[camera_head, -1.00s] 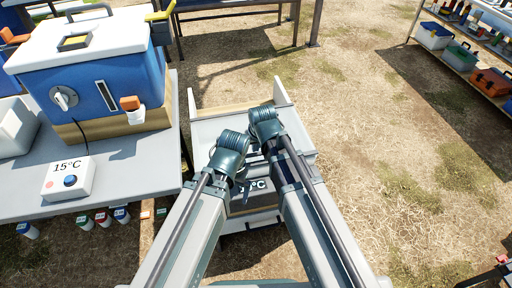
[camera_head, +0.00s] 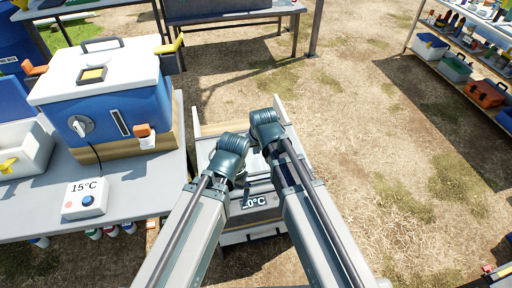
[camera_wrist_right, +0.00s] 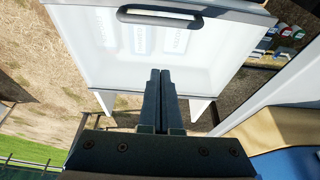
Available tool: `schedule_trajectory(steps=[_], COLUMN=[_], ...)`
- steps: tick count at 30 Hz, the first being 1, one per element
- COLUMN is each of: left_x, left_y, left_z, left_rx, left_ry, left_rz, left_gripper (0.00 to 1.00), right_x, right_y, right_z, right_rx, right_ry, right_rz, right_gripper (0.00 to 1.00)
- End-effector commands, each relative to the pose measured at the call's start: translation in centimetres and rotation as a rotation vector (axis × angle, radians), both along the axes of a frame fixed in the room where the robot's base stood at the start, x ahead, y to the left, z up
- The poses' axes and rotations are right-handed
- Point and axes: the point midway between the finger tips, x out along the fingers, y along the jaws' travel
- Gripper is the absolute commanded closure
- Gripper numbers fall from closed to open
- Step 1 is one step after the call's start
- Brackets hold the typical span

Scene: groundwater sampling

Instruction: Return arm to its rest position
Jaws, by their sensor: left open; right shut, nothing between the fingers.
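My right arm (camera_head: 300,205) reaches up the middle of the head view, bent at its dark wrist; its gripper is hidden there. In the right wrist view my right gripper (camera_wrist_right: 160,80) is shut and empty, its two dark fingers together in front of a white panel. My left arm (camera_head: 190,235) lies beside it on the left. My left gripper (camera_head: 243,178) shows only as a small dark part under its wrist, apart from the right one, with no object seen in it.
A white panel with a dark handle (camera_wrist_right: 160,17) fills the upper right wrist view. Left, a grey table (camera_head: 130,200) bears a blue cooler (camera_head: 100,115) and a 15°C box (camera_head: 86,198). A 20°C unit (camera_head: 262,204) stands below my arms. Open ground (camera_head: 370,150) lies right.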

Motion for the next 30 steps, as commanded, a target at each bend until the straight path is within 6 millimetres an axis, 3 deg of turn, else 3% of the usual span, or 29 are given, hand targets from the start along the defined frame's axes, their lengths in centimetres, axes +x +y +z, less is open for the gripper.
schedule_trajectory(steps=[8,11,21,25,30], left_x=[0.0,0.0,0.0,0.0,0.0], left_y=[0.0,0.0,0.0,0.0,0.0], left_z=[0.0,1.1,9.2,10.4,10.6], left_rx=[0.0,0.0,0.0,0.0,0.0], left_ry=[0.0,0.0,0.0,0.0,0.0], left_rz=[0.0,0.0,0.001,0.001,0.001], left_gripper=[0.0,0.0,0.0,0.0,0.0], right_x=[0.0,-1.2,-13.4,-16.1,-17.1], right_y=[0.0,-0.2,-2.5,-3.2,-3.5], right_z=[0.0,0.9,7.9,9.2,9.3], right_rx=[0.0,-0.011,-0.151,-0.186,-0.201], right_ry=[0.0,0.021,0.284,0.349,0.377], right_rz=[0.0,0.007,0.091,0.109,0.115], right_gripper=[1.0,1.0,1.0,1.0,1.0])
